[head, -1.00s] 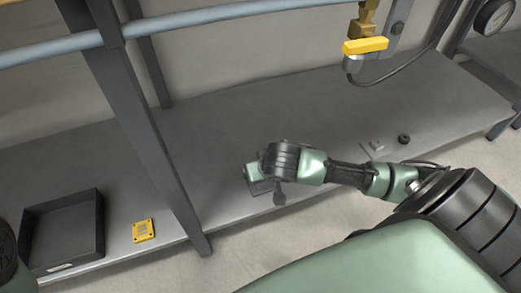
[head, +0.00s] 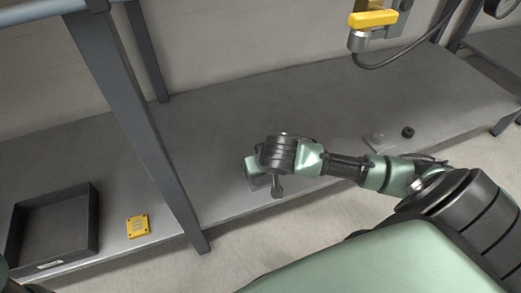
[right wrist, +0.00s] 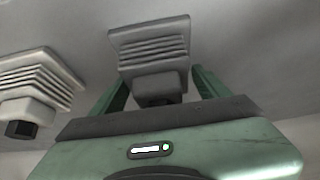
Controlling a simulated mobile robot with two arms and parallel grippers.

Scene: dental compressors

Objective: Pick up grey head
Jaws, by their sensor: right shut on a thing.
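In the right wrist view, a grey finned head (right wrist: 150,45) with a dark lower end sits between the green fingers of my right gripper (right wrist: 158,85). The gripper is shut on it. A second grey finned head (right wrist: 38,80) with a dark end shows at the left of that view, apart from the fingers. In the head view my right gripper (head: 254,166) is low over the front part of the grey shelf, and a bit of grey shows beneath it. The arm hides most of what it holds. My left gripper is not in view.
A black tray (head: 92,225) and a yellow plate (head: 138,226) lie on the shelf (head: 310,115) at the left. A dark post (head: 150,140) stands between them and my right gripper. A small grey piece (head: 375,141) and black ring (head: 408,132) lie right. A yellow-handled valve (head: 373,19) hangs above.

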